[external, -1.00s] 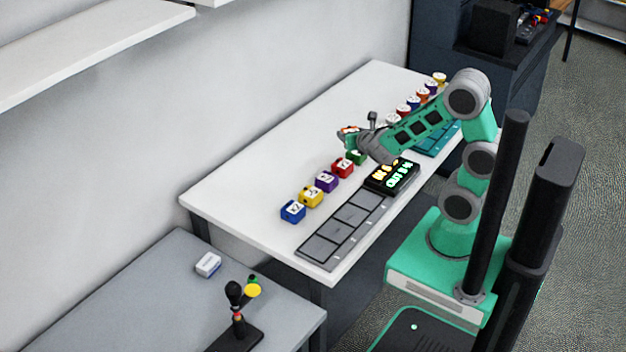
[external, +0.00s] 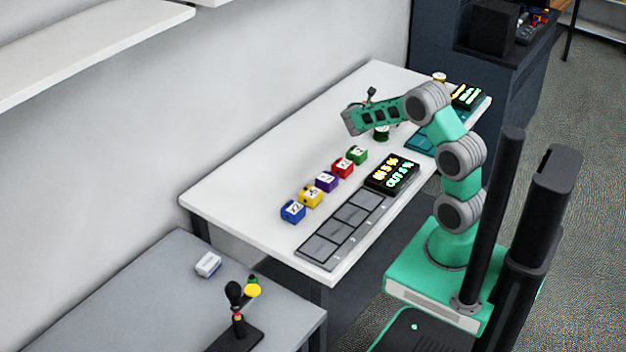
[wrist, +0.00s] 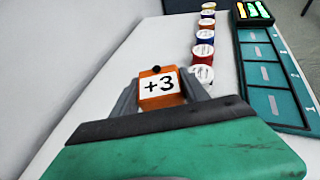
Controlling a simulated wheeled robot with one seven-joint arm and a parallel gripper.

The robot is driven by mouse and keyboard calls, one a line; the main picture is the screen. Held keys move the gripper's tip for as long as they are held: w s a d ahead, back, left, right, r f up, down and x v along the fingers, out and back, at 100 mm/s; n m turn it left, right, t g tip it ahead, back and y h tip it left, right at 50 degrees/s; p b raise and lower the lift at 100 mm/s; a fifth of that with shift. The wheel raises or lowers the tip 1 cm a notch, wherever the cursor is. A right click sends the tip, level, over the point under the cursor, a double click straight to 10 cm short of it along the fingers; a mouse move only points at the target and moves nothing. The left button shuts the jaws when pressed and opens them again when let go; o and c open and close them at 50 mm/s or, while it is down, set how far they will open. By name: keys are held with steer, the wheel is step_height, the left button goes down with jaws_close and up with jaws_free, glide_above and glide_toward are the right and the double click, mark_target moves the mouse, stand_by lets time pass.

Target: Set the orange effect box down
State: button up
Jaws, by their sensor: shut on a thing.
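The orange effect box (wrist: 148,102), marked "+3" on a white face with a small dark knob on top, is between the fingers of my gripper (wrist: 160,88) in the wrist view. My gripper is shut on it. In the external view the wrist end of my arm is over the far half of the white table (external: 250,180), and the box and fingers are hidden behind it. I cannot tell whether the box touches the table.
Blue (external: 292,211), yellow (external: 311,197), purple (external: 327,181), red (external: 343,167) and green (external: 357,155) boxes stand in a row. A grey slotted tray (external: 300,252) lies beside them. Several round labelled pieces (wrist: 203,54) line a teal tray (wrist: 290,128). The table left of the row is clear.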

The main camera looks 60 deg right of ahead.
steer(key=w+d+f, duration=0.1)
steer(key=w+f, duration=0.1)
steer(key=f, duration=0.1)
steer(key=w+d+f, duration=0.1)
steer(key=w+f, duration=0.1)
steer(key=shift+w+d+f, duration=0.1)
steer(key=shift+d+f, duration=0.15)
steer(key=shift+d, duration=0.1)
steer(key=shift+w+d+f, duration=0.1)
steer(key=shift+f, duration=0.8)
steer(key=shift+w+d+f, duration=0.1)
steer(key=shift+f, duration=0.8)
steer(key=shift+f, duration=0.2)
steer(key=o, duration=1.2)
steer(key=shift+a, duration=0.1)
steer(key=shift+o, duration=0.2)
